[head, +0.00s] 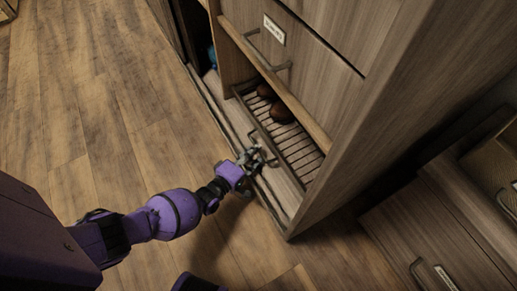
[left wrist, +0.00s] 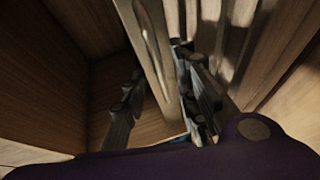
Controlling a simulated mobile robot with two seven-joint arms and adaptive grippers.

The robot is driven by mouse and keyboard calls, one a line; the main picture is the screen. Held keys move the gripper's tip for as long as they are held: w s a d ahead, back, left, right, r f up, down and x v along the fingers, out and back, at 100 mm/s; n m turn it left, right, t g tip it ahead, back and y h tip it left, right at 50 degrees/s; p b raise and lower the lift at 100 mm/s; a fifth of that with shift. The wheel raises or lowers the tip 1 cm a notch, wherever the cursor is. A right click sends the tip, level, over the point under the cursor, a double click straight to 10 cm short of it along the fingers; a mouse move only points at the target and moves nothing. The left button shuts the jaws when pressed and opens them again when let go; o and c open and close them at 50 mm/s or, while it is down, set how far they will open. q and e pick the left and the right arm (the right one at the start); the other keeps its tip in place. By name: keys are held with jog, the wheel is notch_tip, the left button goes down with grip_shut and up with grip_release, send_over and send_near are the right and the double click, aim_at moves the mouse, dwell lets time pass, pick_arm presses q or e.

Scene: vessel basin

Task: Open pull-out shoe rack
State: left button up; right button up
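The pull-out shoe rack (head: 303,158) is a slatted wooden shelf low in the tall wooden cabinet, with a thin front rail. Brown shoes (head: 281,110) sit at its far end. My left gripper (head: 254,157) is at the near part of the rack's front rail. In the left wrist view the fingers of my left gripper (left wrist: 160,98) are spread, one on each side of a light wooden board (left wrist: 153,62). A gap shows between the left finger and the board; contact at the right finger is unclear. My right gripper is out of view.
A closed drawer (head: 314,62) with a bar handle and label is above the rack. A low cabinet (head: 425,240) with a handle stands at the right. The wooden floor (head: 95,90) in front of the tall cabinet is clear.

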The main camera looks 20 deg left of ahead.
pick_arm(q)
jog(key=shift+b+x, duration=0.4)
jog(key=shift+x, duration=0.85)
grip_shut()
